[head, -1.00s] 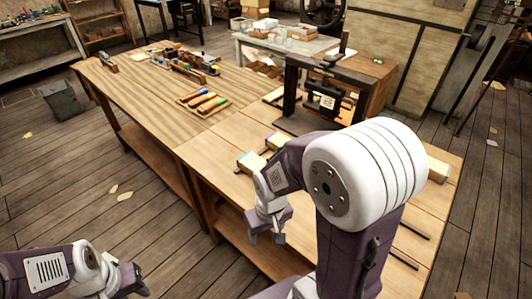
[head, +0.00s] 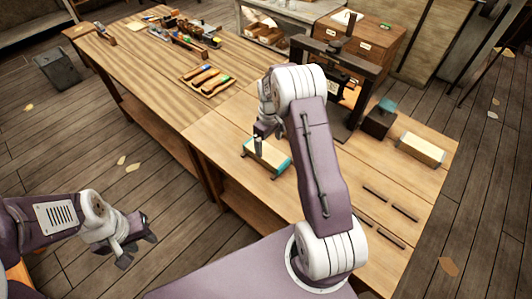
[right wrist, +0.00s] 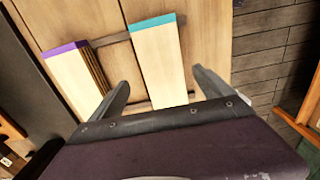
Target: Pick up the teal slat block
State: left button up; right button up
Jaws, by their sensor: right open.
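The teal slat block, a pale wooden block with a teal end, shows in the right wrist view (right wrist: 160,65) and lies on the bench in the head view (head: 268,156). My right gripper (head: 262,143) is over it, open. In the right wrist view its two fingers (right wrist: 162,92) stand apart on either side of the block, with the block nearer the right finger. I cannot tell the height of the fingertips over the bench. My left gripper (head: 135,247) is over the floor left of the bench, its fingers apart and empty.
A similar block with a purple end (right wrist: 80,80) lies left of the teal one in the right wrist view. A pale block (head: 422,149), a dark box (head: 379,122) and dark strips (head: 389,203) are at the right. The press frame (head: 361,83) stands behind.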

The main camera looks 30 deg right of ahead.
aim_at(267, 152)
jog(key=shift+s+f, duration=0.1)
jog(key=shift+f, duration=0.05)
jog(key=f, duration=0.1)
jog(key=f+p, duration=0.1)
jog(key=f, duration=0.2)
jog(key=shift+a, duration=0.35)
jog(key=shift+w+f, duration=0.25)
jog(key=shift+f, duration=0.2)
jog(key=shift+s, duration=0.1)
jog(key=c, duration=0.3)
jog(key=shift+r, duration=0.1)
jog(key=c, duration=1.5)
